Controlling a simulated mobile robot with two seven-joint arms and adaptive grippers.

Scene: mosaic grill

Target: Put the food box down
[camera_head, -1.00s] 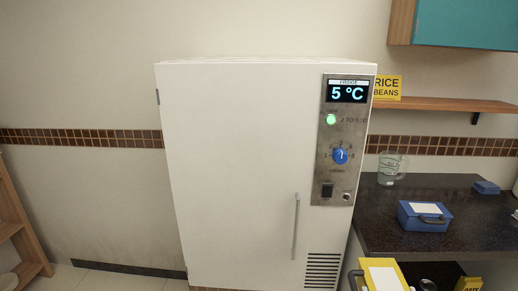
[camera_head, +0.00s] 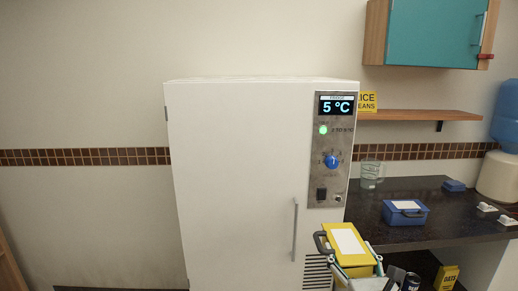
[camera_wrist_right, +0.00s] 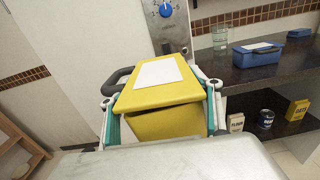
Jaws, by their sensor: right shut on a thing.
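The yellow food box (camera_head: 348,263) with a white label and a dark handle is held in front of the fridge's lower right side. My right gripper (camera_head: 362,268) is shut on the yellow box. In the right wrist view the box (camera_wrist_right: 160,92) sits between the two fingers (camera_wrist_right: 160,118), tilted a little, and its lid looks slightly raised at the front. The box is clear of the counter. My left gripper is not in view.
The white fridge (camera_head: 235,180) is shut. A dark counter (camera_head: 430,235) to the right carries a blue box (camera_head: 405,212), a glass jug (camera_head: 371,174) and a smaller blue box (camera_head: 453,185). Cans and packets, such as a yellow packet (camera_wrist_right: 296,112), stand on the shelf below.

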